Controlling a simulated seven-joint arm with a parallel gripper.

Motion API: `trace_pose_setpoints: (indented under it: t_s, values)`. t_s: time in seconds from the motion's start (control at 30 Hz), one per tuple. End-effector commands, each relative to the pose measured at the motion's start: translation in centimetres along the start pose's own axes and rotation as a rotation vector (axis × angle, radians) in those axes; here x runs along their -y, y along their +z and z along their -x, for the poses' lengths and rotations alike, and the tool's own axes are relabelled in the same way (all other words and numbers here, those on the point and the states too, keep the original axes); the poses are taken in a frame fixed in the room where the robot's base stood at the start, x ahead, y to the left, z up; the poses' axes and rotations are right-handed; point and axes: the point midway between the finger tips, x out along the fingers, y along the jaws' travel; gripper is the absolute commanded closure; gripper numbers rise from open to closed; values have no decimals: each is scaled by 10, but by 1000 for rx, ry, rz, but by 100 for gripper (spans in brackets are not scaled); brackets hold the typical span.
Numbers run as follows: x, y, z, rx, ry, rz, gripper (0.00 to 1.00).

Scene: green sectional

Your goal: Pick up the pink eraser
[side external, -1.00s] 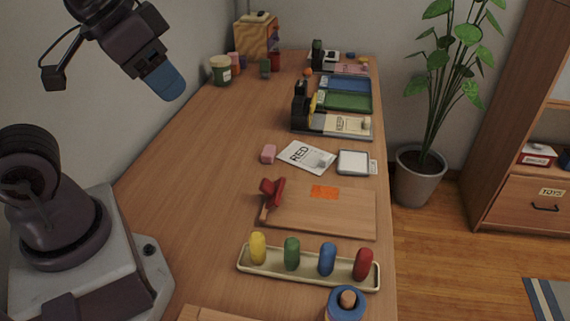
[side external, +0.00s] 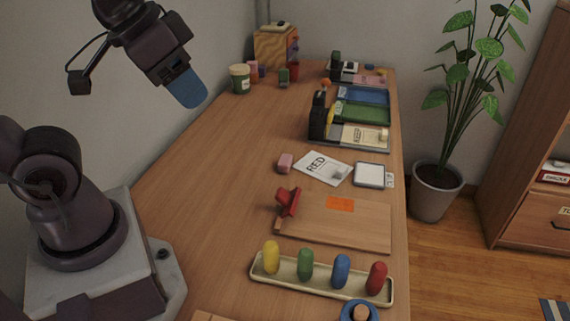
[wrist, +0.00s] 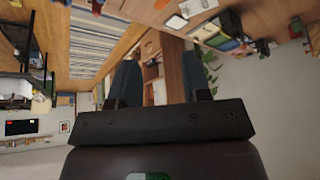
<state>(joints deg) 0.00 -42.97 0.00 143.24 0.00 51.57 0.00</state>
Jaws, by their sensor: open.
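My gripper (side external: 188,88) is raised at the upper left in the side view, well above the table and far from the eraser. In the wrist view, its two dark blue fingers (wrist: 160,82) stand wide apart with nothing between them. I cannot make out the eraser in the wrist view.
A tray (side external: 320,280) with several coloured pegs is in front. A black stamping device (side external: 319,118) stands behind the card. The table's left middle is clear.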

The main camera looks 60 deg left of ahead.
Motion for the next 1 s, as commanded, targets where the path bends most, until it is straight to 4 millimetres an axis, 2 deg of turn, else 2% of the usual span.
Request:
trace_pose_setpoints:
  t_s: [0.03, 0.23, 0.57, 0.67, 0.73, 0.87, 1.0]
  values:
    - [0, 0, 0, 0, 0, 0, 56]
    - [0, 0, 0, 0, 0, 0, 12]
    - [3, 1, -4, 19, -8, 14, 12]
    - [9, 3, -18, 93, -19, 38, 12]
    - [15, -3, -30, 154, -29, 62, 12]
    - [31, -24, -57, 262, -46, 100, 12]
    - [53, -50, -93, 357, -46, 78, 12]
